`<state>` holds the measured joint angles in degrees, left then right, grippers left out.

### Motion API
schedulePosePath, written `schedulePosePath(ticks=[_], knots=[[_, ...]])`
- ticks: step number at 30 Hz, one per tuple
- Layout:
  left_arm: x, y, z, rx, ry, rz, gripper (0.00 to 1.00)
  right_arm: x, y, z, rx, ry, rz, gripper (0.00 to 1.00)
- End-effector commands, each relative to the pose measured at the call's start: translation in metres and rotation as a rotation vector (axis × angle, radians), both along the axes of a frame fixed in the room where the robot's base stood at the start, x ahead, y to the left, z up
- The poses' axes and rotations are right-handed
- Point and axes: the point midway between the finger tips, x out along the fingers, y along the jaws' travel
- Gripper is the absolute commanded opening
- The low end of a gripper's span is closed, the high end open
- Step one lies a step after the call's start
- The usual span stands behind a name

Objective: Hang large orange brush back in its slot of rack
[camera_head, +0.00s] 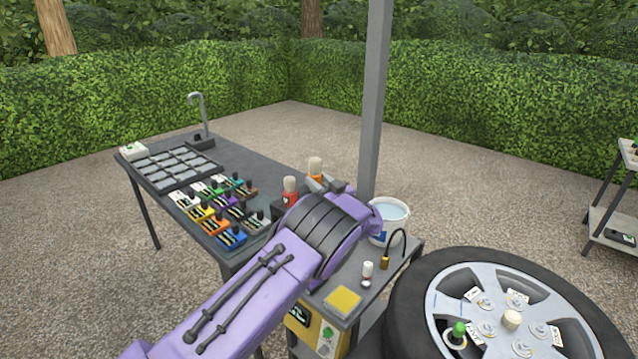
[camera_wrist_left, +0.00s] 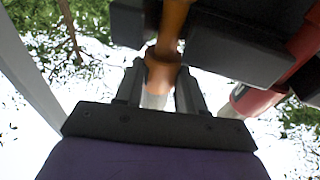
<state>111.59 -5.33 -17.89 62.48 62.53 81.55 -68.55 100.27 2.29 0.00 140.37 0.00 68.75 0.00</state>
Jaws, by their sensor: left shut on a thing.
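The large orange brush (camera_head: 315,172) shows its pale bristles and orange collar beyond my left wrist in the head view. In the left wrist view its orange handle (camera_wrist_left: 170,35) runs between my fingers, with pale bristles (camera_wrist_left: 154,101) behind. My left gripper (camera_wrist_left: 159,90) is shut on the brush near its collar. Dark blocks of the rack (camera_wrist_left: 240,42) lie on both sides of the handle; I cannot tell whether it is seated in the slot. A red brush (camera_head: 290,192) stands beside it, also in the left wrist view (camera_wrist_left: 275,80). My arm hides most of the rack.
A dark table (camera_head: 235,155) holds a grey compartment tray (camera_head: 175,165) and several coloured blocks. A grey post (camera_head: 374,100) rises just behind my wrist. A white bucket (camera_head: 388,215), a yellow pad (camera_head: 343,299) and a wheel (camera_head: 420,300) are to the right.

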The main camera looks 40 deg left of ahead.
Motion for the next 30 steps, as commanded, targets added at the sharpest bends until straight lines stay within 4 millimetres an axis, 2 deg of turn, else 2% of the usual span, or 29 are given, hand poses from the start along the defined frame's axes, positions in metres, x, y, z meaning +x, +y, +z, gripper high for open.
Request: schedulePosePath(ticks=[11,29,30], knots=[[0.000,0.000,0.000,0.001,0.000,-0.001,0.04,0.000,0.000,-0.001,0.000,0.000,0.000,0.43],[0.000,0.000,-0.012,0.000,0.000,-0.001,0.04,0.000,0.000,-0.010,0.000,0.000,0.000,0.43],[0.000,0.000,-0.012,0.000,0.000,-0.001,0.42,0.000,0.000,-0.010,0.000,0.000,0.000,0.43]])
